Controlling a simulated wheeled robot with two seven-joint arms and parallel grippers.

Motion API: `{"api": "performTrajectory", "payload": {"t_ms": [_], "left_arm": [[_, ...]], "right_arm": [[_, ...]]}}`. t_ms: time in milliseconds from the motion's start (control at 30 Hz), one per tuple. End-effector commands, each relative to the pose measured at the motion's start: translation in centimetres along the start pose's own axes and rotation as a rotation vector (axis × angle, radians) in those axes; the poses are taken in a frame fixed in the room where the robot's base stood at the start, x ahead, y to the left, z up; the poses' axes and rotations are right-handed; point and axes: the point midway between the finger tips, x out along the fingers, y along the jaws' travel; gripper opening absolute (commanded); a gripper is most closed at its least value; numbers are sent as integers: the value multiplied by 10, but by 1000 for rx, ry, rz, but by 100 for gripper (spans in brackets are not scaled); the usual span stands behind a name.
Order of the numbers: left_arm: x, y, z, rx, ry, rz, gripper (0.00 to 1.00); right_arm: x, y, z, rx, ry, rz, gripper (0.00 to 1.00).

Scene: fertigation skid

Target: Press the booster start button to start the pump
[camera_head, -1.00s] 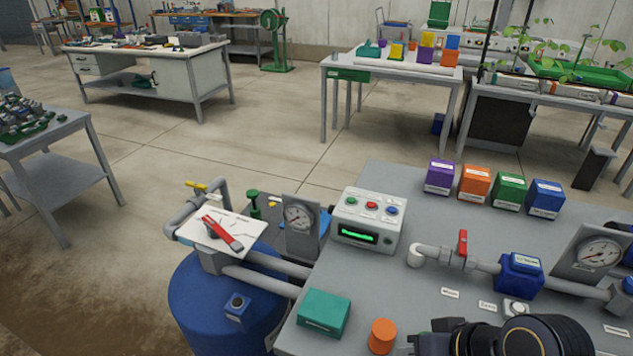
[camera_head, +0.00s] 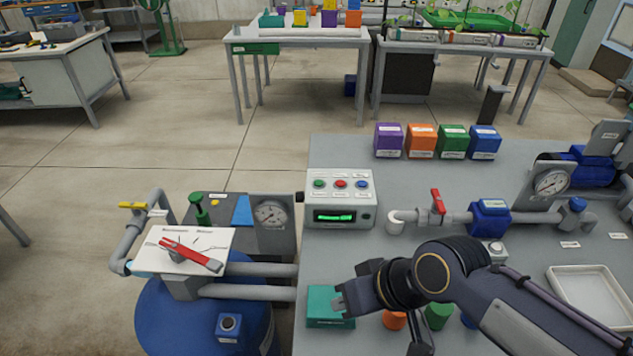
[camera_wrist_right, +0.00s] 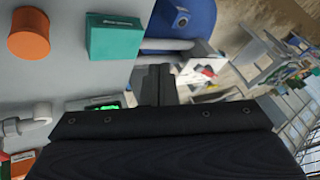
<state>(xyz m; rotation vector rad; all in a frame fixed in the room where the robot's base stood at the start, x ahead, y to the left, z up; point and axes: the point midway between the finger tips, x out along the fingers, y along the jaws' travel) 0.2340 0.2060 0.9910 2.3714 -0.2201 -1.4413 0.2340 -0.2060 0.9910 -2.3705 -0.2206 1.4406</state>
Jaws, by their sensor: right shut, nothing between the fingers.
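A white control box (camera_head: 340,200) stands on the grey bench, left of the bench's middle. Its sloped top has a green button (camera_head: 319,183), a red button (camera_head: 340,183) and a blue button (camera_head: 362,184), with labels too small to read. A green-lit display (camera_head: 334,216) is on its front. My right gripper (camera_head: 345,298) is shut and empty, in front of the box and over the teal block (camera_head: 322,308), apart from the buttons. In the right wrist view its fingers (camera_wrist_right: 157,85) hide part of the box, and the buttons do not show. My left gripper is not in view.
A blue tank (camera_head: 185,320) with a red lever (camera_head: 190,257) stands left. Coloured blocks (camera_head: 421,141) line the back. A white tray (camera_head: 590,297) lies right.

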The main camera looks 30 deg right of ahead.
Motion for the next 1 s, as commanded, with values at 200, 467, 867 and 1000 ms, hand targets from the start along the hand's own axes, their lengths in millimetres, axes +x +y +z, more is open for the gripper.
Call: {"api": "performTrajectory", "payload": {"t_ms": [200, 467, 867, 1000], "left_arm": [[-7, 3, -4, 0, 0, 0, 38], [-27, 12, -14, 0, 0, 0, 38], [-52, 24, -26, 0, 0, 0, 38], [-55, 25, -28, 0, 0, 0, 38]], "right_arm": [[-7, 5, -36, 142, 17, 61, 0], [2, 28, -175, 699, 141, 156, 0], [77, 102, -345, 1667, 299, -110, 0], [90, 124, -367, 1859, 313, -197, 0]]}}
